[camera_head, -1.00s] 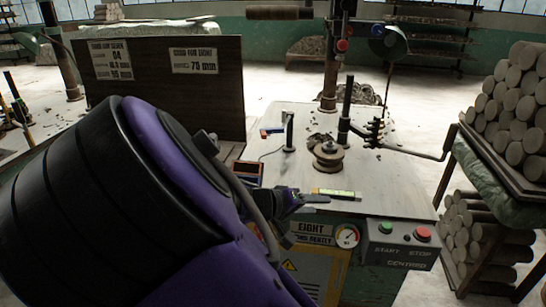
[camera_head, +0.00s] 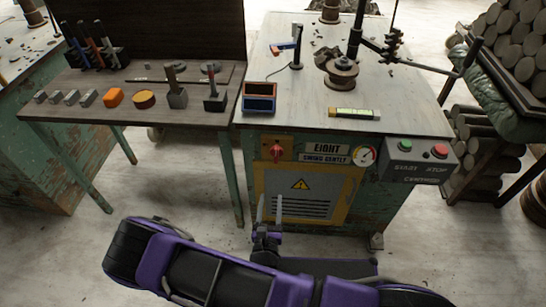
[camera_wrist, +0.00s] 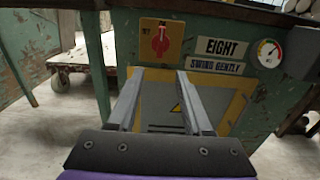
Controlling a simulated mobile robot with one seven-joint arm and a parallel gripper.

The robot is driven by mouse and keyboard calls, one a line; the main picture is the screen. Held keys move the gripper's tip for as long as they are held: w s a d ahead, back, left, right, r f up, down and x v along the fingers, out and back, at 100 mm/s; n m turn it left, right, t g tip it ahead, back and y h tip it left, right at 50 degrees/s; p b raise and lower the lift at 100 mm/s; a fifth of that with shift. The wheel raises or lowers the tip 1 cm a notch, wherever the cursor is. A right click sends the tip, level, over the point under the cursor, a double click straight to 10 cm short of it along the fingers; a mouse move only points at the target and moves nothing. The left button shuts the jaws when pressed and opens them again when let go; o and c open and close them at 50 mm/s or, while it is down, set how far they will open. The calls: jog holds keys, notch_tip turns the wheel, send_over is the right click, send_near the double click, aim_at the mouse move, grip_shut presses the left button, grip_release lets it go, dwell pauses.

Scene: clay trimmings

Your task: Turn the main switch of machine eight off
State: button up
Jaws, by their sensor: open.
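Machine eight (camera_head: 330,195) is a worn green cabinet with a pale top and a plate reading EIGHT (camera_head: 325,149). Its main switch (camera_head: 277,152) is a red rotary knob on an orange plate at the upper left of the front. In the wrist view the red switch (camera_wrist: 161,41) is at the top, left of the EIGHT plate, with its handle about upright; the small position lettering is too blurred to read. My gripper (camera_head: 269,208) is open and empty, below the switch and in front of the yellow warning panel. In the wrist view its two fingers (camera_wrist: 155,80) point toward the cabinet, apart from the switch.
A control box (camera_head: 418,159) with green and red buttons juts from the right front. A gauge (camera_head: 364,155) sits beside it. A side table (camera_head: 135,80) with tools stands left, its leg near the switch. The floor in front is clear.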

aim_at(276, 158)
jog(key=w, duration=0.5)
jog(key=w+b, duration=0.1)
jog(key=w, duration=1.1)
jog(key=shift+w+d, duration=0.1)
jog(key=shift+d, duration=0.25)
jog(key=shift+c, duration=0.3)
grip_shut()
